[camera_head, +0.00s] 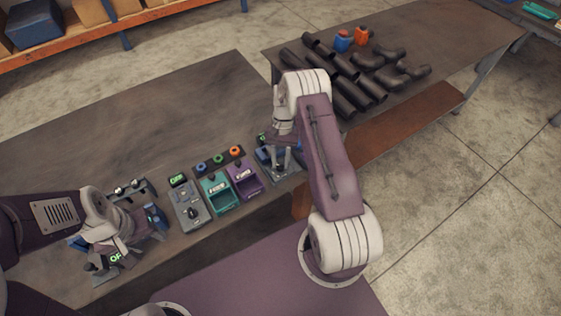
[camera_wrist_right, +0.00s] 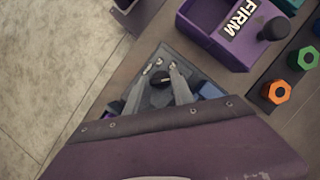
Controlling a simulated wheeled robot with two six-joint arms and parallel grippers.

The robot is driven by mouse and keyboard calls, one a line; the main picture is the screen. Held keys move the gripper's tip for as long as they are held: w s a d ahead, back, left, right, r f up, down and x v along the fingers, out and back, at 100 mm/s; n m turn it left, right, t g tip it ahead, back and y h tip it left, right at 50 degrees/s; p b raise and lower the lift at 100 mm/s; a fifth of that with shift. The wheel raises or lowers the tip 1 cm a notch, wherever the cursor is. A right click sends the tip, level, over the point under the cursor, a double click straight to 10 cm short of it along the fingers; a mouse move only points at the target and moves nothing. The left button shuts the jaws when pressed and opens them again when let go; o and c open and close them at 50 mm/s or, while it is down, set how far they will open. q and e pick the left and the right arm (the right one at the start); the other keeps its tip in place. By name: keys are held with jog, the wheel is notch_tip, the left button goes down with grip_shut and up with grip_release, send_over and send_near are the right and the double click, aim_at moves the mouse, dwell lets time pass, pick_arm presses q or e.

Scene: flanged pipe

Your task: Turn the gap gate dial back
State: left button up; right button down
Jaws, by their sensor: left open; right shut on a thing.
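The black dial (camera_wrist_right: 160,79) sits on a grey plate (camera_wrist_right: 152,99) in the right wrist view. My right gripper (camera_wrist_right: 164,72) has its two pale fingers on either side of the dial and is shut on it. In the head view this gripper (camera_head: 280,162) reaches down over a small blue-grey unit (camera_head: 266,168) at the table's right end, and it hides the dial there. My left gripper (camera_head: 118,243) is open at the table's left, over another unit with a lit green display (camera_head: 115,257); its fingertips are partly lost among the parts.
A grey control box (camera_head: 188,208), a teal bin (camera_head: 217,195) and a purple bin (camera_head: 244,180) stand between the arms. Coloured knobs line the back of the bins. Dark pipes (camera_head: 345,75) lie on the far table. The near table's back half (camera_head: 140,130) is clear.

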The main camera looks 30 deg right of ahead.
jog(key=shift+r, duration=0.1)
jog(key=c, duration=1.1)
grip_release()
jog(key=b+v, duration=0.2)
jog(key=v, duration=0.7)
jog(key=shift+s, duration=0.1)
